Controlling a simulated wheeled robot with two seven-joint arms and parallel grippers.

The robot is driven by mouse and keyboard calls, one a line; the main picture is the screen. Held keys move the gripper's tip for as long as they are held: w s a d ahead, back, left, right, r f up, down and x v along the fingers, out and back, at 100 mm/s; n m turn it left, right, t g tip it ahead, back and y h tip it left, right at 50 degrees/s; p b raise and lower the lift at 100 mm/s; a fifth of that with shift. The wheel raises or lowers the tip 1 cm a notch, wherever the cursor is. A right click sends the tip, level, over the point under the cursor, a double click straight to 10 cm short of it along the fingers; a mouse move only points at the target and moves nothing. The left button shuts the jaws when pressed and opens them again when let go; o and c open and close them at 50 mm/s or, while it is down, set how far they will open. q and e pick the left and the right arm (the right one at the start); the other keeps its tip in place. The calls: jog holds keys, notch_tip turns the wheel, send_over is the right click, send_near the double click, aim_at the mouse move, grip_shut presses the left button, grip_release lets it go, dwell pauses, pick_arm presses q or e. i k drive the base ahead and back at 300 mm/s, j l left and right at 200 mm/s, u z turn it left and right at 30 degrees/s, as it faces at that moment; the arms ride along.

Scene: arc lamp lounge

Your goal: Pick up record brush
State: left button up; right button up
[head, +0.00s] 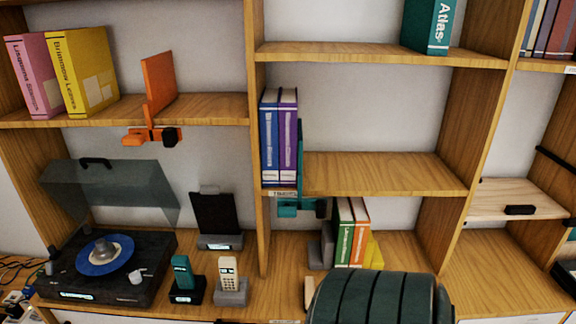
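I cannot pick out a record brush for certain in the head view. Neither of my grippers is in view.
Two cordless handsets, teal (182,272) and cream (228,270), stand in cradles right of the turntable. A dark green ribbed rounded form (378,300) blocks the lower middle. Blue and purple binders (280,140) stand on the middle shelf, whose right side (390,172) is bare.

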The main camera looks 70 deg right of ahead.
aim_at(308, 283)
jog(key=l+z, duration=0.2)
jog(key=z, duration=2)
